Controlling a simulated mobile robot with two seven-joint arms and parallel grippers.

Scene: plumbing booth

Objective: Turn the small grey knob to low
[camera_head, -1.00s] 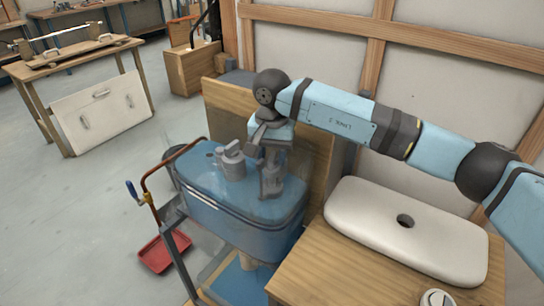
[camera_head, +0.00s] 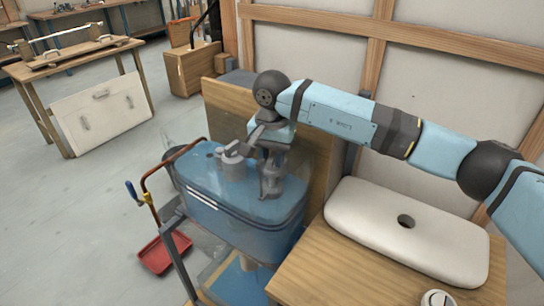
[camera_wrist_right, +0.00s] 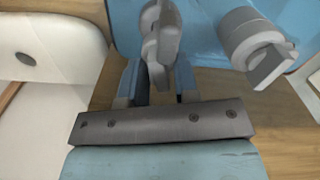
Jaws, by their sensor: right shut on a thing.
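The small grey knob (camera_wrist_right: 160,32) is between the fingers of my right gripper (camera_wrist_right: 158,82) in the right wrist view. The gripper is shut on it from above. In the head view, a grey upright fitting (camera_head: 270,183) stands on the blue tank top under my right gripper (camera_head: 268,158). A larger grey round knob (camera_head: 232,164) with a bar handle sits just left of it. It also shows right of the gripper in the right wrist view (camera_wrist_right: 252,38). Low markings cannot be read. My left gripper is out of view.
The blue tank (camera_head: 215,205) is beside a wooden panel (camera_head: 230,115). A white slab with a hole (camera_head: 370,218) lies on a wooden table (camera_head: 325,275) at the right. A red tray (camera_head: 165,253) is on the floor at the left.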

